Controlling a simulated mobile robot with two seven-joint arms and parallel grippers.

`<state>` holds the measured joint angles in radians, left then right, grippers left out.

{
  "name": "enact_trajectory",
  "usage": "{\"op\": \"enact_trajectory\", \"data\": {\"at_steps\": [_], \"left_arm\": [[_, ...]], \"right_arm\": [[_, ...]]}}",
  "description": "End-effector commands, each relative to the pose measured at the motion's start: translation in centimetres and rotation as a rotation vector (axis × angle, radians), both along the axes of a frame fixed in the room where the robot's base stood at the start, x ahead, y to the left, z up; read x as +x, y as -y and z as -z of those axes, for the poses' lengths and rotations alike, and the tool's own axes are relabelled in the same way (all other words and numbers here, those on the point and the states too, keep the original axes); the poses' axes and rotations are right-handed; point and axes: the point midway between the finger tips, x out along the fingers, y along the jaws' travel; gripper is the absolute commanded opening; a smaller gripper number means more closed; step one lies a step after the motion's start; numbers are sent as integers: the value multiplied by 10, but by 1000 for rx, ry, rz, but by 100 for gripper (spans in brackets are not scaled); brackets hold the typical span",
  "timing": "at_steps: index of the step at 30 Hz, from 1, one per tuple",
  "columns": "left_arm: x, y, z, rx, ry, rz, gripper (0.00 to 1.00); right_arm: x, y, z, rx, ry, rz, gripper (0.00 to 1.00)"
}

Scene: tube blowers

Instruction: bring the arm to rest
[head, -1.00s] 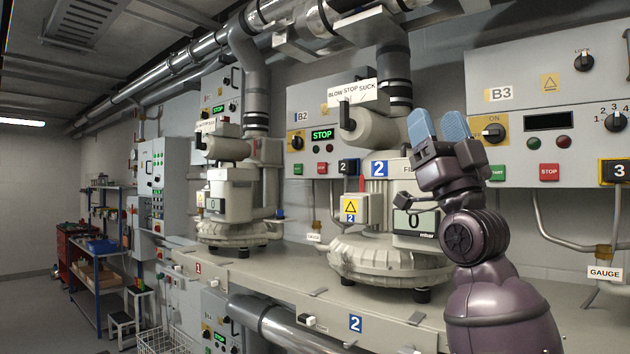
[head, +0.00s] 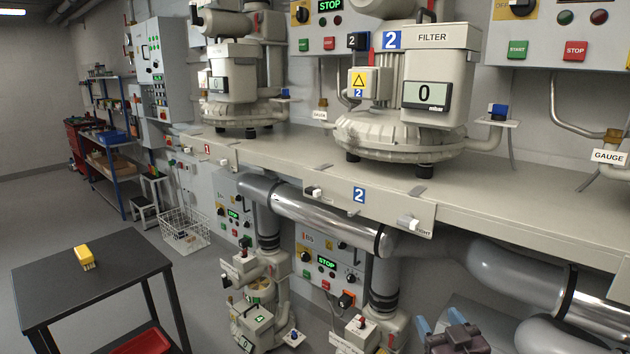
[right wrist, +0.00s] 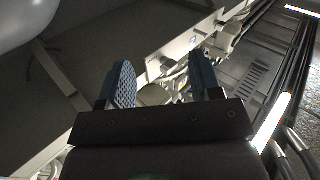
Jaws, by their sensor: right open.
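My right gripper (head: 441,333) shows at the bottom edge of the head view, right of centre, low in front of the bench. Its two blue fingertips are apart with nothing between them. In the right wrist view the gripper (right wrist: 165,88) is open and empty, with the bench underside and machinery beyond it. Most of the right arm is out of the head view. My left gripper is in neither view.
A long bench (head: 290,158) carries blower 2 (head: 405,125) and blower 1 (head: 233,95). Large pipes (head: 330,222) run beneath it. A dark table (head: 90,285) with a yellow object (head: 84,257) stands at lower left. Open floor lies at far left.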

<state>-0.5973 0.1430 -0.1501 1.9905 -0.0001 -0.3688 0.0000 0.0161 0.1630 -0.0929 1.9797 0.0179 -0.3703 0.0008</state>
Motion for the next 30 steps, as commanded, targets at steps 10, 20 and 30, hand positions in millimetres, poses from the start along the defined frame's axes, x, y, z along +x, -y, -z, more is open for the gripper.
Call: {"op": "enact_trajectory", "data": {"at_steps": [10,20,30], "left_arm": [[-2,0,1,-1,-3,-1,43],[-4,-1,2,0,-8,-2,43],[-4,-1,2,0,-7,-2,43]], "right_arm": [[-129,20,149,1,-327,61,58],[-240,38,224,14,-553,124,58],[-257,41,232,13,-584,135,58]]}}
